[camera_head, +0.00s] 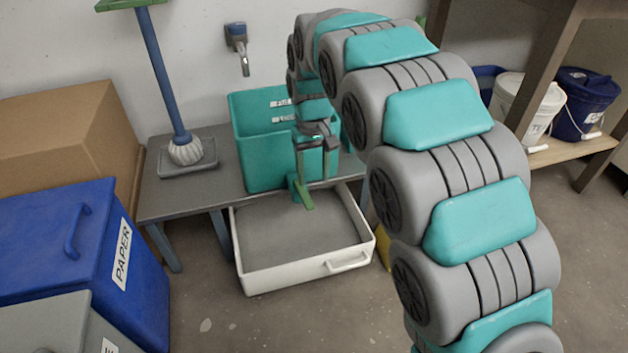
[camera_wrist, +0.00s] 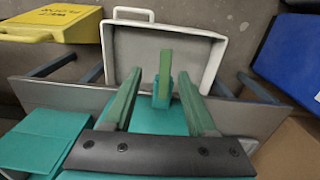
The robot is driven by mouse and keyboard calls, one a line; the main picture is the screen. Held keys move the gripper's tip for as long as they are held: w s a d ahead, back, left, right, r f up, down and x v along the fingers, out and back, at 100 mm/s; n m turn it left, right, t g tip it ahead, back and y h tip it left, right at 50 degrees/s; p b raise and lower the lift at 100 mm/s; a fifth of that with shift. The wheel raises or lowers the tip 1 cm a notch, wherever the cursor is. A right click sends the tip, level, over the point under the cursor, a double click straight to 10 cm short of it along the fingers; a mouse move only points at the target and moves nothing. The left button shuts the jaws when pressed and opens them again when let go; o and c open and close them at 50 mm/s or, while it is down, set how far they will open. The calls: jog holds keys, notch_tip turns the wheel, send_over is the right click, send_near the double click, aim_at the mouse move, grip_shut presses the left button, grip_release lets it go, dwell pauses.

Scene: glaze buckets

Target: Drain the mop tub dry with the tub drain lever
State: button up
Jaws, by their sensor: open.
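The teal mop tub (camera_head: 262,155) stands on a grey bench against the wall. Its drain lever (camera_head: 306,196), a teal block with a green handle, sticks out low on the front above a white tray (camera_head: 255,277). The tray's grey floor looks empty. My gripper (camera_head: 314,165) is in front of the tub, pointing down at the lever. In the wrist view its two green fingers (camera_wrist: 160,85) are apart, and the lever (camera_wrist: 165,62) shows between them. I cannot tell whether they touch it. The water level in the tub is hidden.
A mop (camera_head: 185,150) with a blue pole stands on the bench's left end. A tap (camera_head: 238,45) is on the wall. A blue paper bin (camera_head: 65,250) is at left, buckets (camera_head: 525,103) on a shelf at right.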

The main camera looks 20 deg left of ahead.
aim_at(306, 197)
jog(key=shift+w+a+f+n, duration=0.15)
jog(key=shift+w+a, duration=0.2)
jog(key=shift+a, duration=0.2)
jog(key=shift+w+a+f+n, duration=0.15)
jog(key=shift+w+a, duration=0.15)
jog(key=shift+a, duration=0.25)
jog(key=shift+a+f, duration=0.1)
jog(key=shift+f, duration=0.05)
notch_tip(306, 197, down, 8)
jog(key=shift+r+b, duration=0.2)
jog(key=shift+b, duration=0.25)
jog(key=shift+c, duration=0.2)
grip_shut()
